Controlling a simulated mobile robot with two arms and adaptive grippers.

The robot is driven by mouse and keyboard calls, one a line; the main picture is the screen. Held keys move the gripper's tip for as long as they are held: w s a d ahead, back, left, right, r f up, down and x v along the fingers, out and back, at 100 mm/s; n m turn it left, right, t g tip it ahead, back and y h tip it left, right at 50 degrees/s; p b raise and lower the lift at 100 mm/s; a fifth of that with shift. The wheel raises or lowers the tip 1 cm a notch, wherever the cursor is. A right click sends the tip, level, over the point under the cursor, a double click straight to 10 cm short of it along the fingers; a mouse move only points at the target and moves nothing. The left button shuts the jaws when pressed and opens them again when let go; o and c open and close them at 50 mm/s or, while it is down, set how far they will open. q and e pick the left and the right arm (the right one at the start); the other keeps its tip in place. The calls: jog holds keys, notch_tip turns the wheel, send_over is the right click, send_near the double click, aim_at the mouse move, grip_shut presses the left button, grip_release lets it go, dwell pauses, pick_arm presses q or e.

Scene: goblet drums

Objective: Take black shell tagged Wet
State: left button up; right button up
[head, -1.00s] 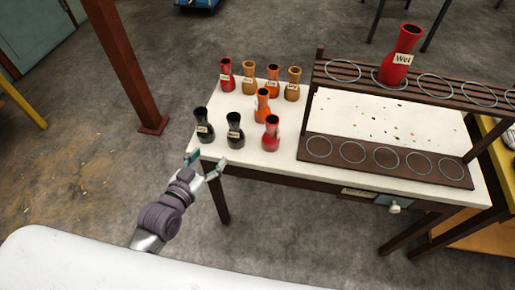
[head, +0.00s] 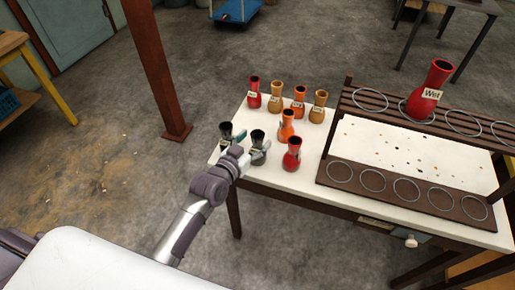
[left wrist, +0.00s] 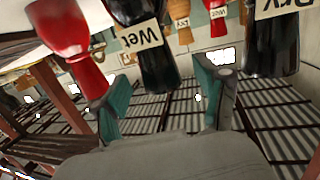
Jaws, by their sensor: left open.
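The black shell tagged Wet (left wrist: 155,65) shows in the left wrist view between the two teal-tipped fingers of my left gripper (left wrist: 166,92), a little beyond them. In the head view it is the right one of two black shells (head: 258,136), beside a red shell (head: 292,154). The other black shell (head: 226,130) stands to its left; its tag reads Dry in the left wrist view (left wrist: 272,45). My left gripper (head: 250,147) is open, at the table's front left corner, and partly covers both black shells. Whether a finger touches the shell cannot be told. My right gripper is out of view.
Several red, orange and yellow shells stand behind on the white table (head: 305,177). A dark two-level rack (head: 345,108) with rings is at the right; a large red shell (head: 425,98) tagged Wet stands on its upper shelf. A brown post (head: 158,75) rises at the left.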

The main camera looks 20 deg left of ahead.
pick_arm(q)
jog(key=shift+x, duration=1.05)
grip_shut()
